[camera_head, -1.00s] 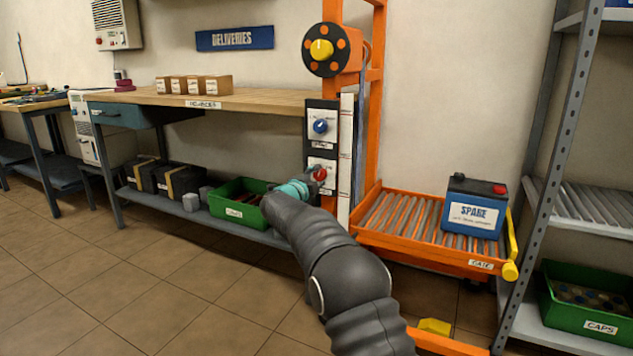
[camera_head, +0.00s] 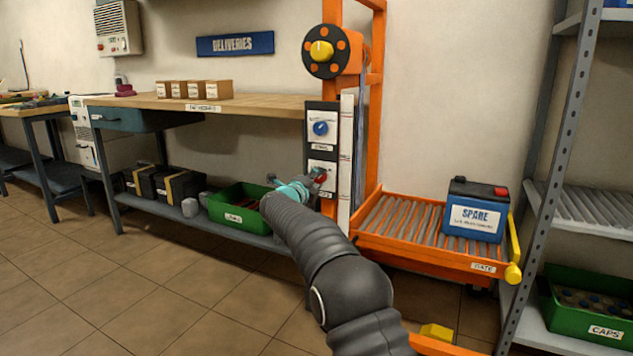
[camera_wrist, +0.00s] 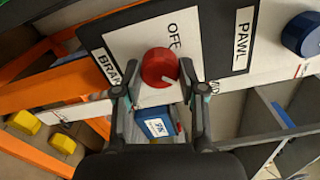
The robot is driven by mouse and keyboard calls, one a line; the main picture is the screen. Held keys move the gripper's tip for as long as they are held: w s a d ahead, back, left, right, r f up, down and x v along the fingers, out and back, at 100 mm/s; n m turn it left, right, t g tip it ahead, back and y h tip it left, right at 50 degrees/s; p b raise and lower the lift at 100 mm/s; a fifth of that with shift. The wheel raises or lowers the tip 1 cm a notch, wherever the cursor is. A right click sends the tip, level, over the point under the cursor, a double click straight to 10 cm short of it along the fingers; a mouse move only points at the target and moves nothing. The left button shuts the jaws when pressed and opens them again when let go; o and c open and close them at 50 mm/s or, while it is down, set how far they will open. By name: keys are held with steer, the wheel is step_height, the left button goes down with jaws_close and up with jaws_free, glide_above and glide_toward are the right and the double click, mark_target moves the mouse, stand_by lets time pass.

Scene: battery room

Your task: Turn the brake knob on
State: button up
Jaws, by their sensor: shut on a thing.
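The red brake knob (camera_wrist: 159,66) sits on a white plate (camera_wrist: 133,38) in the wrist view, with the words "OFF" and part of "BRAKE" beside it. A short white mark shows on the knob's lower right edge. My gripper (camera_wrist: 158,78) has one finger on each side of the knob and is shut on it. In the head view my gripper (camera_head: 314,178) is at the lower plate of the dark panel (camera_head: 313,152) on the orange frame, and it hides most of the red knob.
A blue knob (camera_head: 320,128) marked PAWL in the wrist view sits above. A yellow-centred orange drum (camera_head: 322,50) is higher up. The orange roller tray (camera_head: 420,252) holds a blue SPARE battery (camera_head: 475,210) at right. A green bin (camera_head: 238,200) lies on the shelf at left.

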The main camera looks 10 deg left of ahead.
steer(key=o, duration=1.1)
steer(key=shift+o, duration=0.2)
steer(key=v, duration=1.2)
